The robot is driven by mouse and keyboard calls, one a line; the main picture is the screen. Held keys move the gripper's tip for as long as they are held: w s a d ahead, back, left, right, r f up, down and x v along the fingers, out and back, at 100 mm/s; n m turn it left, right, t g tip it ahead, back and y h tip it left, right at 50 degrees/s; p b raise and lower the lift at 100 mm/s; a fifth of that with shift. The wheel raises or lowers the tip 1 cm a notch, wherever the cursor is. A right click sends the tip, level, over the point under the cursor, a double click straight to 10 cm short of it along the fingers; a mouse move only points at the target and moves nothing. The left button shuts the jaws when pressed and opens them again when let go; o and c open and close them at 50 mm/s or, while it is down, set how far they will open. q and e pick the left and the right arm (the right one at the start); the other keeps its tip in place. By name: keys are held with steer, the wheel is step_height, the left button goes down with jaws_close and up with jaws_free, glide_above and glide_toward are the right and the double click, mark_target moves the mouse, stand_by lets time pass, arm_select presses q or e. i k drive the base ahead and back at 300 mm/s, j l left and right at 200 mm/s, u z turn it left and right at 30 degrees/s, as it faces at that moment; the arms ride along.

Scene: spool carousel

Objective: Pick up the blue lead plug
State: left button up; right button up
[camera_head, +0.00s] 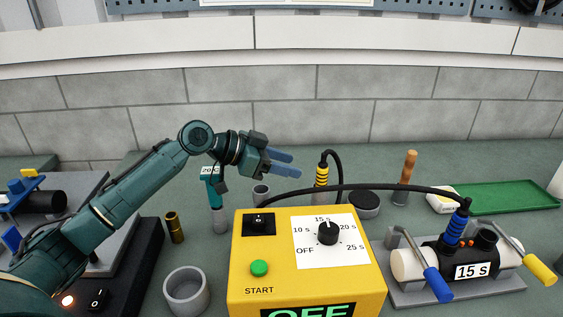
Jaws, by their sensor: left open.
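The blue lead plug (456,226) is a ribbed blue grip on a black cable. It stands nearly upright on top of the black body (432,262) labelled "15 s" at the right. My left gripper (287,164) has two blue fingers, open and empty. It hovers above and behind the yellow control box (250,284), pointing right, well to the left of the blue plug and apart from it. The lower tip of the plug is hidden in the body. My right gripper is out of view.
A black cable (385,188) arcs over the box to the blue plug. A yellow ribbed plug (321,175) stands behind the box. Blue (438,285) and yellow (540,269) handles flank the labelled body. A wooden-handled tool (406,176) and green tray (505,197) stand farther back.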

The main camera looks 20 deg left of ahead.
mark_target(460, 217)
steer(key=k, duration=1.5)
